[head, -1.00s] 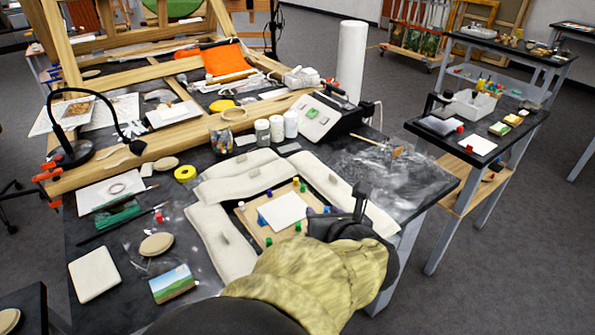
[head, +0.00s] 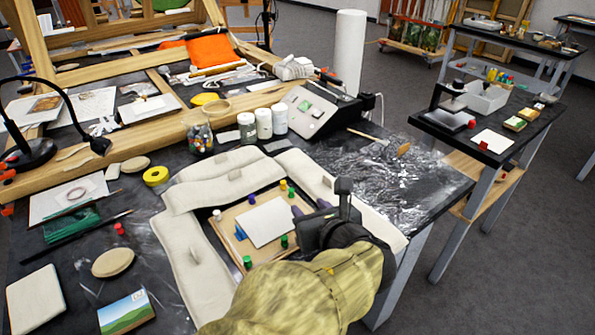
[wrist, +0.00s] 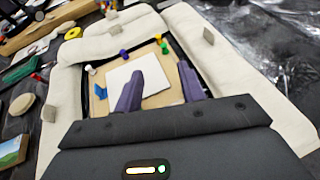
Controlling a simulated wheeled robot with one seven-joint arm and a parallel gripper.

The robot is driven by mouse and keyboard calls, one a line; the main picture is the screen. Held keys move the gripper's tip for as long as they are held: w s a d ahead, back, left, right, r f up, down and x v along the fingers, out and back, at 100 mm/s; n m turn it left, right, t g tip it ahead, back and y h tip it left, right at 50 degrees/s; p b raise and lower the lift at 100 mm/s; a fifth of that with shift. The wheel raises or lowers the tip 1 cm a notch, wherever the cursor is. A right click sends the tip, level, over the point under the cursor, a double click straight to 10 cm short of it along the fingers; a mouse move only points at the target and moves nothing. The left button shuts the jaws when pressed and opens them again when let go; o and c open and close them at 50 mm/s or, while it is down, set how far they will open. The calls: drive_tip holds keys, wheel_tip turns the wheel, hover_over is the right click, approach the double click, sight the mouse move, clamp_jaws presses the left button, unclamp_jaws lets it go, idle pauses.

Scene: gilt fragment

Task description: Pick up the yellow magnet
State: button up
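The yellow magnet (head: 283,185) is a small cylinder near the far edge of a tan board (head: 226,236), beside a green magnet (head: 291,193). The wrist view also shows the yellow magnet (wrist: 158,37) beyond my fingertips, with the green magnet (wrist: 165,48) just nearer. My gripper (head: 310,208) hangs over the board's right side. In the wrist view my gripper (wrist: 160,69) has its two purple fingers spread, with nothing held between them. The fingers hide part of the board and of the white card (wrist: 120,78). Their height above the board is hard to tell.
Padded pale cushions (head: 190,262) surround the board. Other small magnets stand around the card, including a blue one (wrist: 124,52) and a white one (wrist: 88,69). White-lidded jars (head: 264,123) and a grey device (head: 312,108) stand behind.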

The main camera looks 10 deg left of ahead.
sight(292, 192)
drive_tip(key=shift+s+a, duration=0.1)
drive_tip(key=shift+s, duration=0.1)
drive_tip(key=shift+p+x, duration=1.1)
drive_tip(key=shift+p, duration=0.1)
drive_tip(key=shift+w+a+r+p, duration=0.2)
drive_tip(key=shift+r+p, duration=0.2)
drive_tip(key=shift+p, duration=0.2)
drive_tip(key=a+p, duration=0.1)
drive_tip(key=p, duration=0.2)
drive_tip(key=shift+w+r, duration=0.1)
drive_tip(key=shift+w, duration=0.2)
drive_tip(key=p, duration=0.3)
drive_tip(key=shift+w+a+f+p, duration=0.15)
drive_tip(key=shift+w+f+p, duration=0.15)
drive_tip(key=shift+w+d+f+p, duration=0.2)
drive_tip(key=shift+f+p, duration=0.2)
drive_tip(key=shift+p, duration=0.85)
drive_tip(key=x, duration=0.7)
drive_tip(key=shift+d+f, duration=0.1)
drive_tip(key=shift+f, duration=0.1)
drive_tip(key=shift+w+f, duration=0.1)
drive_tip(key=shift+w, duration=0.05)
